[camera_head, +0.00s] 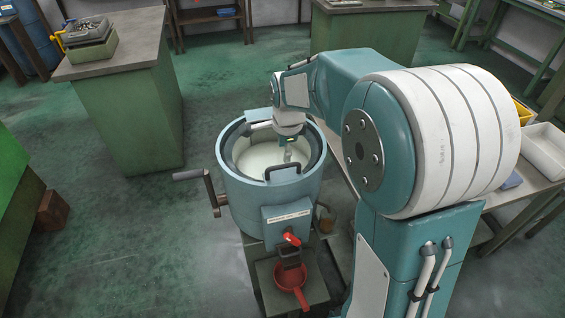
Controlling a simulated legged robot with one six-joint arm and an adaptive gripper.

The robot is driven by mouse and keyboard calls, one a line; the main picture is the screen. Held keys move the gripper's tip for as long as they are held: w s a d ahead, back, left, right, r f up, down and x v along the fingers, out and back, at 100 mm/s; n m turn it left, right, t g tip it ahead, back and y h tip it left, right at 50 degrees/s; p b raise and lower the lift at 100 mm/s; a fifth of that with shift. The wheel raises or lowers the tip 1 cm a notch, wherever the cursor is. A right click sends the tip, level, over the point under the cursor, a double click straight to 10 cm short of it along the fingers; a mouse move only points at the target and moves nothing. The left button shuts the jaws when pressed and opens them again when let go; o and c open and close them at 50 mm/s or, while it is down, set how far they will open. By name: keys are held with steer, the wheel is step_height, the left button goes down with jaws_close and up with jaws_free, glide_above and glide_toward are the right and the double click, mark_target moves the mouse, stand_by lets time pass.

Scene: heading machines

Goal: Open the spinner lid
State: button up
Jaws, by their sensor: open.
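The spinner (270,195) is a blue-grey drum standing in the middle of the view, with a crank on its left side. A pale round surface shows inside its rim; I cannot tell whether this is a lid or the inside of the drum. A dark looped handle (282,168) stands at the front of the top. My gripper (289,153) points down over the top, just behind this handle. It is open and holds nothing. I cannot tell whether it touches anything. My wrist hides part of the far right rim.
The crank (190,175) sticks out to the left. A red pan (290,278) sits below the red tap (292,239) at the front. A green cabinet (125,110) stands back left. A table with a white tray (543,150) stands right.

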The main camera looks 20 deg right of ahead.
mark_target(283, 165)
steer(key=f, duration=0.2)
steer(key=w+f, duration=0.1)
steer(key=f, duration=0.2)
steer(key=shift+d+f, duration=0.1)
steer(key=shift+f, duration=0.25)
steer(key=shift+w+f, duration=0.15)
steer(key=shift+f, duration=0.3)
steer(key=shift+c, duration=0.3)
jaws_close()
